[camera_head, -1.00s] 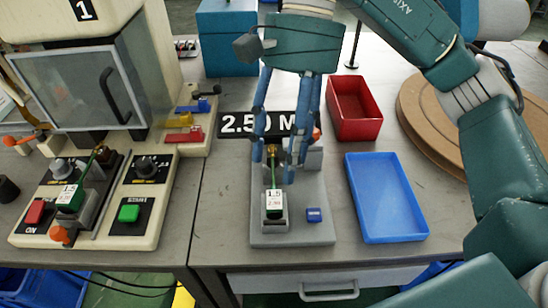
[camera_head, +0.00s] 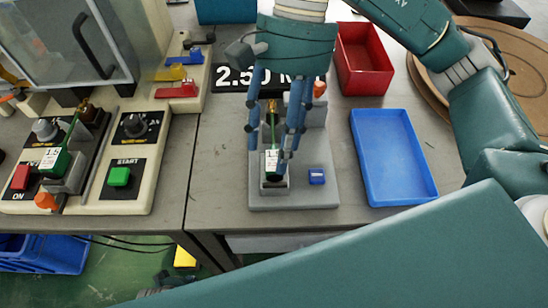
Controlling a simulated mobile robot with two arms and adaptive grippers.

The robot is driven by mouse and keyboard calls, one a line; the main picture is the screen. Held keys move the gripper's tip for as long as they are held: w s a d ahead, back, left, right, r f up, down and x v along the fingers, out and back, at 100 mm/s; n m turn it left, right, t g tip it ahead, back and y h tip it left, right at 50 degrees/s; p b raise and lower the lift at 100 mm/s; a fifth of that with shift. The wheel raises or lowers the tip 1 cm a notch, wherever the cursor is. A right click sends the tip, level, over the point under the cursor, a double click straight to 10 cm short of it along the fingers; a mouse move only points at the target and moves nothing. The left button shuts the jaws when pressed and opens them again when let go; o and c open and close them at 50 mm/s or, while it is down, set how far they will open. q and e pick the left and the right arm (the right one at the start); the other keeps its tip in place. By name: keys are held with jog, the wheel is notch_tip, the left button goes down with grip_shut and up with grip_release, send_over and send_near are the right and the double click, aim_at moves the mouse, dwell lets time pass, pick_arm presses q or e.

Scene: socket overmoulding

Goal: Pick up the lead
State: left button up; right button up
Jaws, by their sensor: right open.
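A lead with a dark green, white-labelled body (camera_head: 271,161) and a thin green cable up to a brass end stands in the grey fixture (camera_head: 320,190) in the middle of the table. My right gripper (camera_head: 270,150) hangs over this fixture, its blue fingers apart on either side of the lead and partly hiding it. I cannot tell whether a finger touches the lead. A second, similar lead (camera_head: 56,162) sits in the holder of the machine at the left. My left gripper is not in view.
The machine (camera_head: 128,185) has a green start button and a red button. A red bin (camera_head: 365,88) and a shallow blue tray (camera_head: 372,195) lie right of the fixture. A small blue button (camera_head: 317,176) is on the fixture. Bare table lies left of the fixture.

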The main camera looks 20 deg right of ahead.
jog(key=shift+x, duration=0.85)
jog(key=c, duration=1.2)
